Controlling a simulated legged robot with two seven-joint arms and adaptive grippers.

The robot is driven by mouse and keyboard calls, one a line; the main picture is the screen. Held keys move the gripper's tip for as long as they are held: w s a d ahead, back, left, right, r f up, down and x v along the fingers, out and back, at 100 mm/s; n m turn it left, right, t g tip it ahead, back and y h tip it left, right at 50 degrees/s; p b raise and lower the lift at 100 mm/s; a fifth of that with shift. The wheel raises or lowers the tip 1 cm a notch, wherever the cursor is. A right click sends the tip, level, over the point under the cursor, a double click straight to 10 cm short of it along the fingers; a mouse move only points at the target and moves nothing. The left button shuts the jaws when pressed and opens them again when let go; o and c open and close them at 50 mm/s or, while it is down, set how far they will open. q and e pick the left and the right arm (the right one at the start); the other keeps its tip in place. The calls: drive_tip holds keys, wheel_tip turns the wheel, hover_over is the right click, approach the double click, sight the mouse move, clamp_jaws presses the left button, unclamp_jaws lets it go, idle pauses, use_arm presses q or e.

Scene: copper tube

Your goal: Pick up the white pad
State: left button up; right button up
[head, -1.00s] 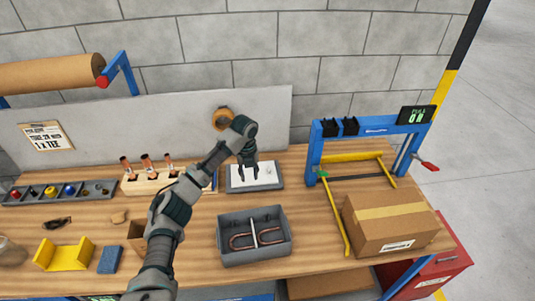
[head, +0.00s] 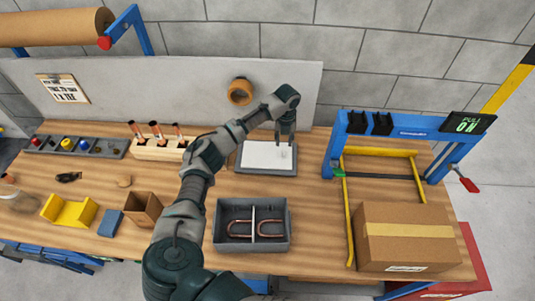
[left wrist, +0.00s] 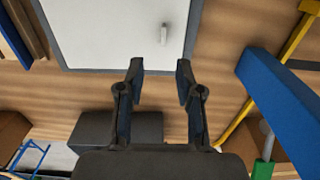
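A flat white surface in a grey frame (head: 266,157) lies on the bench. In the left wrist view it fills the top of the picture (left wrist: 110,35). A small whitish piece (left wrist: 164,34) is on it, near its right side; I cannot tell whether this piece or the white surface is the pad. My left gripper (head: 285,138) is above the right back part of the framed surface. In the left wrist view its two fingers (left wrist: 160,80) are apart with nothing between them. The small piece is ahead of the fingertips, not touching them. My right gripper is out of view.
A grey divided bin (head: 251,247) with bent copper tubes stands in front. A wooden block (head: 160,149) with copper-tipped tools is left. A blue press frame (head: 395,125) and a cardboard box (head: 408,236) are right. A tape roll (head: 240,91) is on the back panel.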

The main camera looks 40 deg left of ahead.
sight(284, 154)
use_arm(q)
wheel_tip(284, 154, down, 2)
drive_tip(key=shift+w+f, duration=0.1)
drive_tip(key=shift+f, duration=0.15)
drive_tip(key=shift+d+f, duration=0.15)
drive_tip(key=shift+f, duration=0.45)
wheel_tip(284, 154, down, 4)
drive_tip(key=shift+f+p, duration=0.2)
drive_tip(key=shift+p, duration=0.3)
clamp_jaws()
